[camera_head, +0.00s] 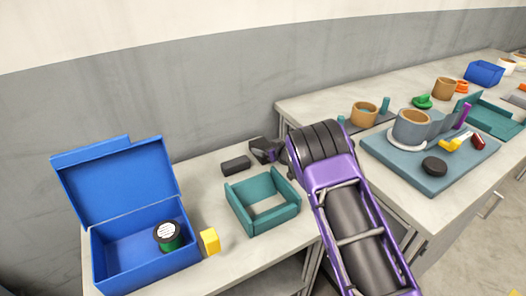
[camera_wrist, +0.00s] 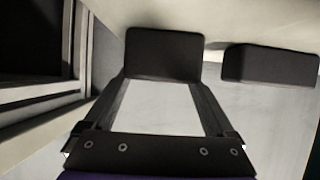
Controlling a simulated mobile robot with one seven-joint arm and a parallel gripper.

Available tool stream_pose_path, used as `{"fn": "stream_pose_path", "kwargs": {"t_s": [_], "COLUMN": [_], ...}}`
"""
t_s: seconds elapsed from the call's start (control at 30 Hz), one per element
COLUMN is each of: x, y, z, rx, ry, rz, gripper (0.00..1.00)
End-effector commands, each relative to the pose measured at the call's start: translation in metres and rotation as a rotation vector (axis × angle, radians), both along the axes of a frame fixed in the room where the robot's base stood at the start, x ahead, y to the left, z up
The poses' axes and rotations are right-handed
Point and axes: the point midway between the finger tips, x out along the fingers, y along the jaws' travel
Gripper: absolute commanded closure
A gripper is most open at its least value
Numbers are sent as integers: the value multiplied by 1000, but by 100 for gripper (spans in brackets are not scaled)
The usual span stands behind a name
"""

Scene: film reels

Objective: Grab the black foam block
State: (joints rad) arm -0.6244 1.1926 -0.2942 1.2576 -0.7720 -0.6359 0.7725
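A black block (camera_head: 236,165) lies on the near table behind the teal tray in the head view. My gripper (camera_head: 262,150) is low over the table, just right of that block and apart from it. In the wrist view, a dark block-like shape (camera_wrist: 164,53) spans the space between the tips of my gripper's two fingers (camera_wrist: 163,82), which stand apart. I cannot tell whether the fingers press on it. A second black block (camera_wrist: 272,65) lies to the right, outside the fingers. Foam cannot be told from the look.
The teal tray (camera_head: 241,215) stands close in front of my gripper. An open blue box (camera_head: 125,215) holds a green-and-black can (camera_head: 167,235), with a yellow block (camera_head: 209,241) beside it. A grey wall (camera_head: 180,110) is behind. The right table (camera_head: 330,108) carries several objects.

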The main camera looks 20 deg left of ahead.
Motion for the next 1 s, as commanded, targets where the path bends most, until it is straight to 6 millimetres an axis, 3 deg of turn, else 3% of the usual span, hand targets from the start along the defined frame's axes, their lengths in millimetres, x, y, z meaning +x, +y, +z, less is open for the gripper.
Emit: {"fn": "stream_pose_path", "kwargs": {"t_s": [0.03, 0.3, 0.57, 1.0], "x": [0, 0, 0, 0], "y": [0, 0, 0, 0], "z": [0, 0, 6, 86], "rx": [0, 0, 2, 2], "ry": [0, 0, -1, -1], "rz": [0, 0, 0, 0], "gripper": [22, 66, 66, 66]}}
